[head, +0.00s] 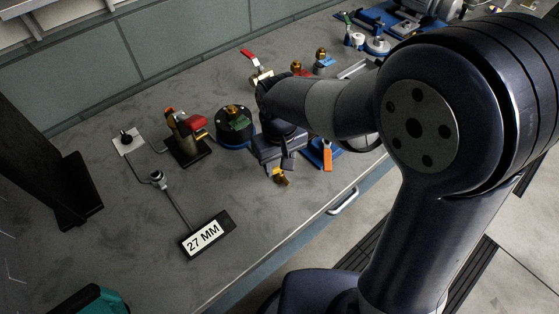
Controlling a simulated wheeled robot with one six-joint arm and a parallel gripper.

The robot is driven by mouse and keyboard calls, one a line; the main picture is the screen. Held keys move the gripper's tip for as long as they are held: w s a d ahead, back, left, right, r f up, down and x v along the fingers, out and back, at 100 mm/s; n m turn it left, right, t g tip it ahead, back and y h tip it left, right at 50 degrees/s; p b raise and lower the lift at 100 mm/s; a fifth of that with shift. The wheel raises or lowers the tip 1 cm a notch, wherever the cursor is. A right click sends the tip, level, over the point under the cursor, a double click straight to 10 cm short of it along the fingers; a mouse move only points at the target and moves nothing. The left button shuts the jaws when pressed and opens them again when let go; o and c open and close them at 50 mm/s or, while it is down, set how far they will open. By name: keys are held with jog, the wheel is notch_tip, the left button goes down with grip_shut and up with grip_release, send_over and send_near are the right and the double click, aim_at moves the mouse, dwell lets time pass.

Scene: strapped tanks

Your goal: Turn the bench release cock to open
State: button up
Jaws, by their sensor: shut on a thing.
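My gripper (284,163) points down over the middle of the bench, near its front edge. It is shut on a small brass-coloured piece (281,178), which shows just below the fingers; the grip itself is mostly hidden. I cannot tell whether this piece is part of the bench release cock. A brass valve with a red lever (250,55) stands behind my arm, its lever tilted up to the left. Another fitting with a red handle (193,123) stands on a dark block to the left. No label shows which is the release cock.
A round blue-based fixture (236,126) stands just left of my gripper. An orange-and-blue piece (327,155) is close on its right. A "27 MM" plate (205,236) lies at front left, and a dark post (72,190) stands further left.

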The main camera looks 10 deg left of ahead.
jog(key=shift+n, duration=1.3)
jog(key=o, duration=1)
notch_tip(320, 180, up, 11)
jog(key=shift+f, duration=0.1)
jog(key=shift+f, duration=0.1)
notch_tip(320, 180, down, 11)
jog(key=shift+r, duration=0.2)
